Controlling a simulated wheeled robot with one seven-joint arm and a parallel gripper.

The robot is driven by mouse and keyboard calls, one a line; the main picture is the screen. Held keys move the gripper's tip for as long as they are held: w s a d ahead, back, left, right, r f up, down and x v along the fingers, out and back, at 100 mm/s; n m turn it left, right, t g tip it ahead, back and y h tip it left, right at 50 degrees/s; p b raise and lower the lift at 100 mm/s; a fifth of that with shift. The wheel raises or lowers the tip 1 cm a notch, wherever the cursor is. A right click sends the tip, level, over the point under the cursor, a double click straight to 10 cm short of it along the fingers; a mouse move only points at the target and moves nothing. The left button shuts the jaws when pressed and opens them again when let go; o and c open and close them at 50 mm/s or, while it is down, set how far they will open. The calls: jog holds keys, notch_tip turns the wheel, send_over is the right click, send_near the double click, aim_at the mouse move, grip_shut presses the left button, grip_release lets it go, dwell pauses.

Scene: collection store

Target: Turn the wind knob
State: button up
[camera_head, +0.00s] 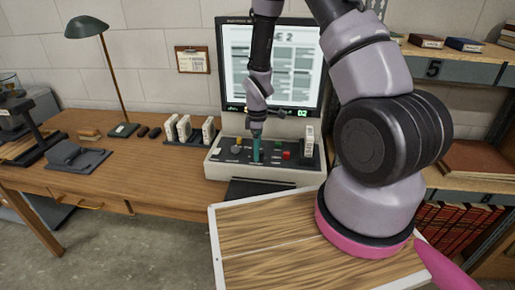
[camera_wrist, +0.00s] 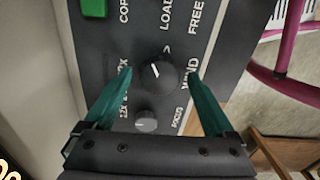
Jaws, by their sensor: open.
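The wind knob (camera_wrist: 158,73) is a round black knob with a white pointer line on the dark control panel, beside the printed word WIND. My gripper (camera_wrist: 161,74) is open, with its two teal fingertips on either side of this knob. A visible gap shows between each fingertip and the knob; whether the tips touch the panel I cannot tell. In the head view my gripper (camera_head: 256,158) points down at the panel of the reader (camera_head: 215,160), below its lit screen (camera_head: 270,65), and hides the knob.
A smaller grey knob (camera_wrist: 146,120) marked FOCUS sits close by, between my fingers. A green button (camera_wrist: 94,8) is on the same panel. A white box (camera_head: 309,138) stands at the panel's right. White boxes in a rack (camera_head: 190,131) stand left of the reader on the wooden desk (camera_head: 140,165).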

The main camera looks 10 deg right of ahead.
jog(key=shift+c, duration=0.3)
jog(key=c, duration=1.3)
jog(key=shift+m, duration=0.4)
jog(key=m, duration=1.1)
jog(key=shift+w, duration=0.1)
jog(key=o, duration=1.4)
jog(key=shift+c, duration=0.2)
